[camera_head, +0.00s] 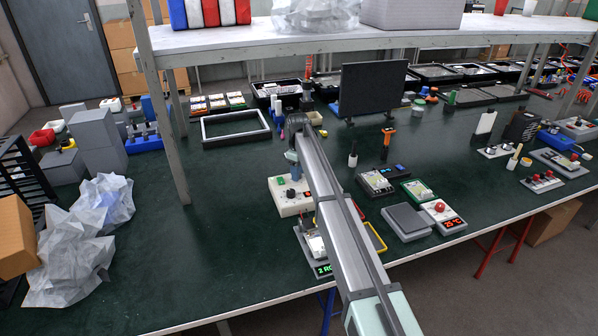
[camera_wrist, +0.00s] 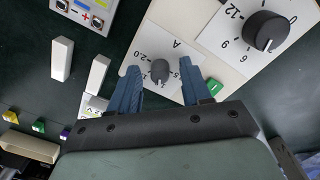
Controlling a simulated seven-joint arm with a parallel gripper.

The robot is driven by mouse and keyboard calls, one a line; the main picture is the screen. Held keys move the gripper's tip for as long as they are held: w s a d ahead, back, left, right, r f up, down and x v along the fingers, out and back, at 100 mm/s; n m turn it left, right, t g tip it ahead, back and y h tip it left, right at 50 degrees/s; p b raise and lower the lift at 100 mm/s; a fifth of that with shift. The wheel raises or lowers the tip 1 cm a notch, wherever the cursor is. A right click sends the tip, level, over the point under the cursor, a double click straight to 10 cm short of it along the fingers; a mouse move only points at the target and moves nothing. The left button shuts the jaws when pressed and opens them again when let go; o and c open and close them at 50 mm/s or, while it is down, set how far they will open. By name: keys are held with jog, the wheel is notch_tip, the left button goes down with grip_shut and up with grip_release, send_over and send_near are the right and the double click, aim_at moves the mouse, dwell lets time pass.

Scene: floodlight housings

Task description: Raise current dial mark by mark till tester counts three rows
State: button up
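The current dial (camera_wrist: 160,70) is a small dark grey knob on a white scale plate marked A in the wrist view. My gripper (camera_wrist: 161,66) is open, with one blue finger on each side of the knob and a visible gap to both. The knob's exact mark is too small to read. In the head view the dial is hidden behind my gripper (camera_head: 295,171), over the cream power supply (camera_head: 288,205). The tester (camera_head: 303,243) in front of it has a green display (camera_head: 322,269) reading "2 RO", the rest hidden by my arm.
A larger black dial (camera_wrist: 264,31), marked 6, 9 and 12, and a green button (camera_wrist: 213,87) are close to my right finger. Two pale blocks (camera_wrist: 62,59) lie to the left. A grey scale (camera_head: 407,220) stands right of my arm.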

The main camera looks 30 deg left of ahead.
grip_shut()
jog(key=shift+m, duration=0.3)
jog(key=m, duration=0.5)
jog(key=shift+m, duration=0.3)
jog(key=m, duration=0.5)
jog(key=shift+a, duration=0.1)
jog(key=shift+m, duration=0.4)
dwell(0.3)
jog(key=shift+o, duration=0.2)
grip_release()
